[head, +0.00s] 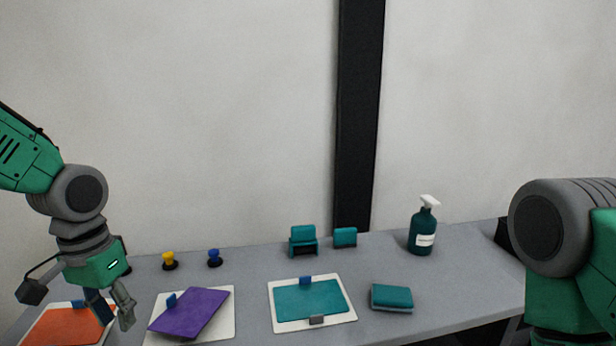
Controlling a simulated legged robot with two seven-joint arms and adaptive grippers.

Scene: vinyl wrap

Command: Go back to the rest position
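My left gripper (112,312) hangs fingers down at the lower left, in front of the right part of an orange sheet (62,326) on a white board. Its two fingers are apart, and I see nothing held between them. It partly hides the orange sheet. My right arm shows only as a large grey joint and green link at the right edge; its gripper is out of view.
A tilted purple sheet (190,314) and a teal sheet (308,299) lie on white boards on the grey table (250,274). A teal block (391,297), teal holders (303,240), a spray bottle (423,231), and yellow (168,258) and blue (214,256) knobs stand around.

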